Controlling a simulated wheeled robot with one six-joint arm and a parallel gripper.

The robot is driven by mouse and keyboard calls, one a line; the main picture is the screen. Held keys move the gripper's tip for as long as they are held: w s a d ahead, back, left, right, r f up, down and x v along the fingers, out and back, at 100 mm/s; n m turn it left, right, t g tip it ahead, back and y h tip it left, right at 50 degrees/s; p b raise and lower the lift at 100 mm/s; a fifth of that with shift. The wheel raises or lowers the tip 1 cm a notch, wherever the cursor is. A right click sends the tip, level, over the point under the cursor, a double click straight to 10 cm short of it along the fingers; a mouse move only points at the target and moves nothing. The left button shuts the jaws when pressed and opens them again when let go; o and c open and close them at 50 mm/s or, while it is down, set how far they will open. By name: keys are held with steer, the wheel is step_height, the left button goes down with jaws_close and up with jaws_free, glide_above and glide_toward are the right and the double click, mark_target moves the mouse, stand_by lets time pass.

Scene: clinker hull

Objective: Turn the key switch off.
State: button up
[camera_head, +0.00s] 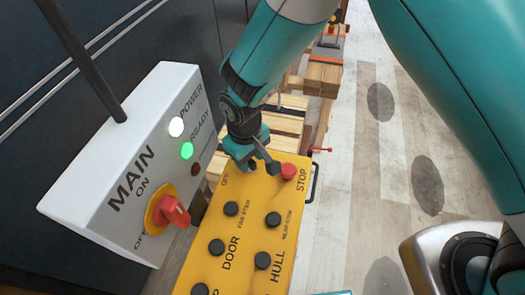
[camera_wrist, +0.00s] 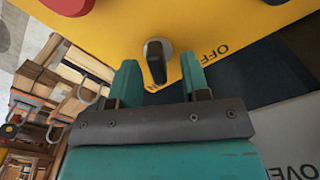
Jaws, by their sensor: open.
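The key switch (camera_wrist: 157,62) is a small dark knob with a grey top on the yellow panel (camera_wrist: 215,18). It points nearly straight up and down in the wrist view. The label OFF is printed to its right, upside down. A second label below it is mostly hidden. My gripper (camera_wrist: 159,68) is open, with one teal finger on each side of the knob. I cannot tell whether either finger touches it. In the head view my gripper (camera_head: 262,163) is over the panel's far end and largely hides the switch.
A red STOP button (camera_head: 289,171) sits just right of my gripper. Several black buttons (camera_head: 231,209) run down the panel. A grey MAIN box (camera_head: 110,150) with a red rotary switch (camera_head: 175,211) and a lit green lamp (camera_head: 187,151) stands at left. Timber lies behind.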

steer(key=shift+w+d+f, duration=0.15)
steer(key=shift+d+f, duration=0.1)
steer(key=shift+f, duration=0.4)
steer(key=shift+a, duration=0.15)
jaws_close()
steer(key=shift+n, duration=0.4)
steer(key=shift+f+n+b, duration=0.1)
steer(key=shift+n+b, duration=0.7)
steer(key=shift+n, duration=0.2)
steer(key=n+b, duration=0.1)
steer(key=n, duration=0.2)
steer(key=shift+n, duration=0.4)
steer(key=n+b, duration=0.2)
steer(key=n, duration=0.3)
steer(key=shift+n, duration=0.3)
